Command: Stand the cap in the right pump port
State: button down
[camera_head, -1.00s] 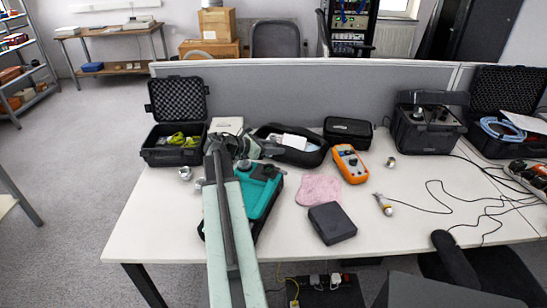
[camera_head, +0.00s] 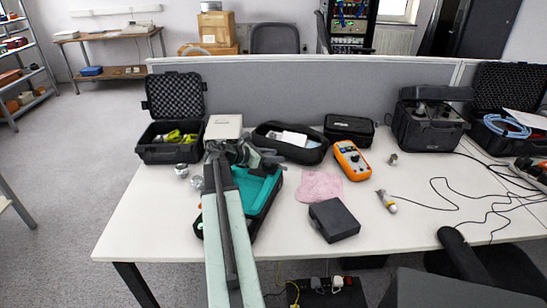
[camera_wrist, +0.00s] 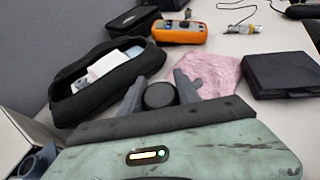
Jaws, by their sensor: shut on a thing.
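The cap (camera_wrist: 159,95) is a dark round piece between the two grey fingers of my gripper (camera_wrist: 158,88) in the wrist view. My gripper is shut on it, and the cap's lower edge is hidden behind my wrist. In the head view my gripper (camera_head: 248,154) is over the back left of the table, in front of the white box and behind the teal-lined case. I cannot pick out the right pump port for sure. A grey-blue part with a round opening (camera_wrist: 27,166) shows at the wrist view's lower left corner, partly cut off.
The open teal-lined case (camera_head: 262,190) lies beside my arm. The black pouch (camera_head: 313,154), white box (camera_head: 222,121) and open black case (camera_head: 165,153) stand behind. An orange meter (camera_head: 352,161), pink cloth (camera_head: 320,184) and dark box (camera_head: 334,220) lie right.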

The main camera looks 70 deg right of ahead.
jog(key=shift+f+b, duration=0.3)
jog(key=shift+f, duration=0.1)
dwell(0.5)
jog(key=c, duration=0.8)
grip_release()
jog(key=p+v, duration=0.3)
jog(key=v, duration=0.5)
jog(key=shift+d, duration=0.1)
jog(key=shift+r, duration=0.1)
